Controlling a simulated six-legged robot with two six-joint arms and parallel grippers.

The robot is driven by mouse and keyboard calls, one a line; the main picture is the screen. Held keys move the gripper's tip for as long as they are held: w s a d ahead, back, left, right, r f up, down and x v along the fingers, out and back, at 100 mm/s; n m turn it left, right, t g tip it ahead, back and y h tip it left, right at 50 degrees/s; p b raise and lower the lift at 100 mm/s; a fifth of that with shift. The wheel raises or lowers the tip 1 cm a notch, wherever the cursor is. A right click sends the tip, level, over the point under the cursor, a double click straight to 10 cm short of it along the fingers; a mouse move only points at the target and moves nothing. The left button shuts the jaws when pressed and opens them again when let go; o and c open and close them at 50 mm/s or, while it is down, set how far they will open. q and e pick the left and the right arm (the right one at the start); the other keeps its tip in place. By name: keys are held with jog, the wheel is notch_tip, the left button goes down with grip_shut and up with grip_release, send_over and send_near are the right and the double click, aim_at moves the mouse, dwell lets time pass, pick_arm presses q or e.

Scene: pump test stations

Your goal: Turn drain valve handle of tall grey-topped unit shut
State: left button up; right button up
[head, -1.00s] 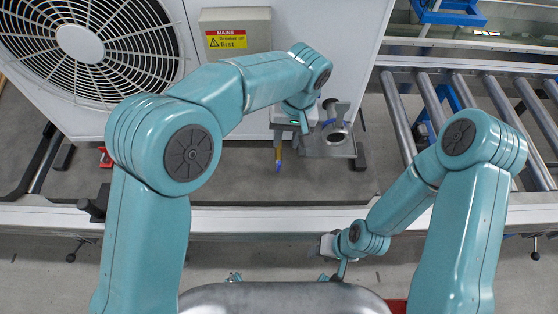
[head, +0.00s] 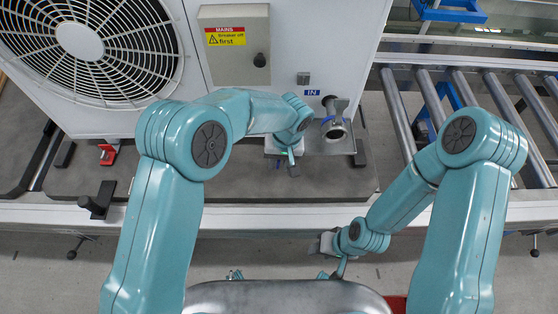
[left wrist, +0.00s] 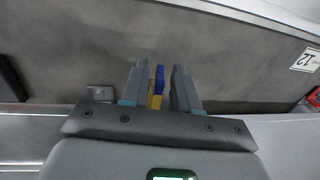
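The drain valve handle is yellow with a blue tip (left wrist: 159,78). In the left wrist view its yellow part (left wrist: 155,102) shows between the two fingers of my left gripper (left wrist: 159,92). The fingers stand apart, with a gap beside the handle; contact cannot be told. In the head view my left gripper (head: 293,168) points down at the metal valve bracket (head: 335,146) and hides the handle. The white unit (head: 300,45) stands behind; its top is out of view. My right gripper (head: 325,243) is low, away from the unit; its fingers are unclear.
A mains box (head: 234,45) and a fan grille (head: 85,45) are on the unit. A red part (head: 108,154) sits at its left foot. A roller conveyor (head: 480,110) lies right.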

pick_arm(q)
grip_shut()
jog(key=shift+d+f+y+b, duration=0.2)
jog(key=shift+f+y+b, duration=0.05)
jog(key=shift+y+b, duration=0.5)
jog(key=shift+r+y+b, duration=0.2)
jog(key=shift+y+b, duration=0.15)
jog(key=shift+y, duration=0.4)
jog(key=shift+o, duration=1.2)
grip_release()
jog(key=shift+r, duration=0.1)
